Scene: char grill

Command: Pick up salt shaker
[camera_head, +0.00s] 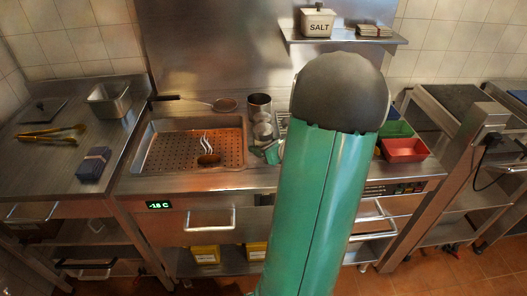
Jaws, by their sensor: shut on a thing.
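A small silver shaker (262,130) stands out at the right edge of the perforated grill tray. It appears to be the salt shaker; no label on it can be read. My gripper (265,147), small and green with grey parts, is shut on it. My green arm hides much of the area to its right, and the fingertips are too small to make out clearly. I cannot tell whether the shaker still touches the counter. A lidded white box marked SALT (318,24) sits on the wall shelf.
A red bin (405,150) is to the right.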

